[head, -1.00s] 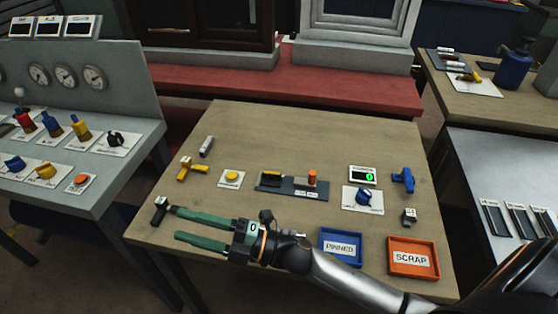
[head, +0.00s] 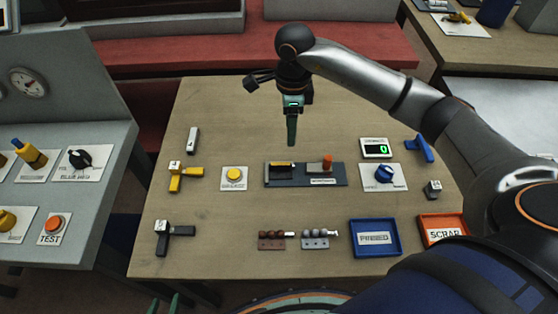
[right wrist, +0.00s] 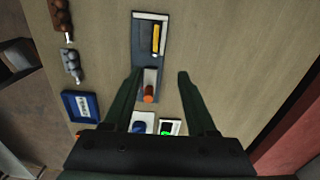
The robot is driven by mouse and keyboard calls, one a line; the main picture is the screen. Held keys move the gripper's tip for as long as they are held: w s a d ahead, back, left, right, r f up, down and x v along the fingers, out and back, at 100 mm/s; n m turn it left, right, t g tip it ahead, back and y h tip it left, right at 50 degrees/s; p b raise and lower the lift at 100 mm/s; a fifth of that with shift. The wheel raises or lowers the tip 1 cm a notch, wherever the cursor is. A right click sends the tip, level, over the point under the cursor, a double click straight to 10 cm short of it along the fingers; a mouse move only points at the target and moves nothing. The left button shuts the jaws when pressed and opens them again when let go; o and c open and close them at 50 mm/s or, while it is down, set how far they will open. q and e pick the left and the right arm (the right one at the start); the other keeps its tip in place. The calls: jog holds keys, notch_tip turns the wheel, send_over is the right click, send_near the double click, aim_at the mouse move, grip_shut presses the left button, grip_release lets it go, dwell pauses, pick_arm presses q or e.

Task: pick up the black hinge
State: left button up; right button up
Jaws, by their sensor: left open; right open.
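The black hinge (head: 174,234) is a dark angled piece with a pale-topped block marked with a number. It lies on the front left of the wooden table (head: 215,215) in the head view and is not seen in the right wrist view. My right gripper (head: 291,140) points down above the table's middle, behind the dark fixture and well away from the hinge. In the right wrist view its green fingers (right wrist: 158,78) are apart with nothing held between them.
A yellow angled piece (head: 186,176) lies behind the black hinge. The dark fixture (head: 306,181) holds an orange peg. Brown (head: 271,242) and grey (head: 315,242) pin pieces lie at the front. Blue (head: 375,251) and orange (head: 428,219) trays stand at the right.

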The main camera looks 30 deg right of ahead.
send_over(291, 163)
jog(key=f, duration=0.6)
jog(key=shift+w+a+f+p, duration=0.1)
jog(key=shift+w+f+p, duration=0.15)
jog(key=shift+p, duration=0.1)
jog(key=f, duration=0.1)
jog(key=f+p, duration=0.1)
jog(key=f, duration=0.2)
jog(key=shift+s+f, duration=0.35)
jog(key=shift+f, duration=0.3)
jog(key=shift+c, duration=0.3)
grip_shut()
